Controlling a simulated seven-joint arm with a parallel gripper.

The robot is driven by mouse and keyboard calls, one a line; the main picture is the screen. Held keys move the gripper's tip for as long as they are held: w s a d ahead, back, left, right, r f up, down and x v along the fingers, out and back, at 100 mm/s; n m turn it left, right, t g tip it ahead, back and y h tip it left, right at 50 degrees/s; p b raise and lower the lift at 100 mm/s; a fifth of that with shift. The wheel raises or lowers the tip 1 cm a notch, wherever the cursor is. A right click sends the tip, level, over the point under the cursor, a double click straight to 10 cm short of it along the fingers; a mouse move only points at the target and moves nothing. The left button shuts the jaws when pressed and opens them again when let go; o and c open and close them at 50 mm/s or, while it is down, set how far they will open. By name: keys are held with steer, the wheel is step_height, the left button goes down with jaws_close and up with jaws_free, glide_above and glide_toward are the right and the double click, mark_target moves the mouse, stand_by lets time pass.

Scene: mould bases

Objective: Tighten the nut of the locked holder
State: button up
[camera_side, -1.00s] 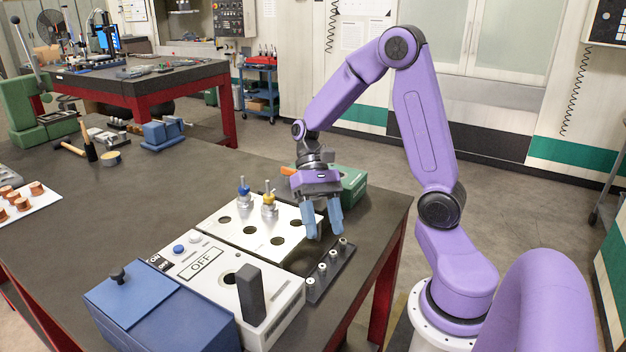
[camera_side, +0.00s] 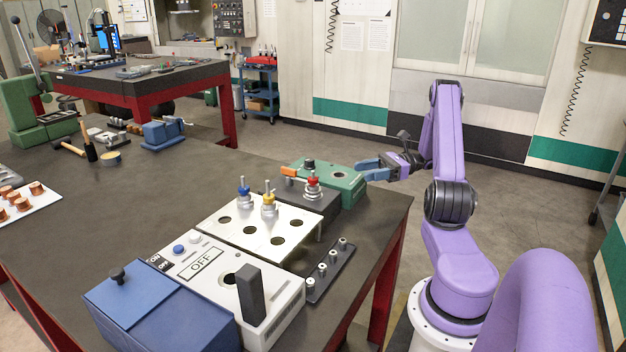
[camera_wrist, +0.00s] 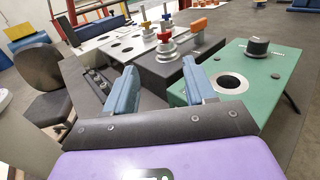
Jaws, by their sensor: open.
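The holder with the red nut (camera_side: 313,181) stands upright in the dark block (camera_side: 310,206), with an orange handle (camera_side: 289,171) beside it. The holder also shows in the wrist view (camera_wrist: 166,48), near the orange handle (camera_wrist: 198,25). Holders with a blue nut (camera_side: 243,191) and a yellow nut (camera_side: 269,198) stand in the white plate (camera_side: 228,235). My gripper (camera_side: 366,169) is open and empty, at the right of the green box (camera_side: 346,190). Its fingers (camera_wrist: 160,66) are spread apart in the wrist view, with the red-nut holder visible beyond them.
The green box has a round hole (camera_wrist: 230,82) and a black knob (camera_wrist: 258,46). A dark rack (camera_side: 332,270) with several small silver pieces lies near the table's right edge. A white unit marked OFF (camera_side: 213,270) and a blue box (camera_side: 150,310) are in front.

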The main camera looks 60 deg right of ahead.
mark_target(313, 178)
steer(key=shift+t, duration=0.3)
steer(key=x, duration=1.6)
steer(key=shift+w+f, duration=0.2)
steer(key=shift+w, duration=0.1)
steer(key=c, duration=1)
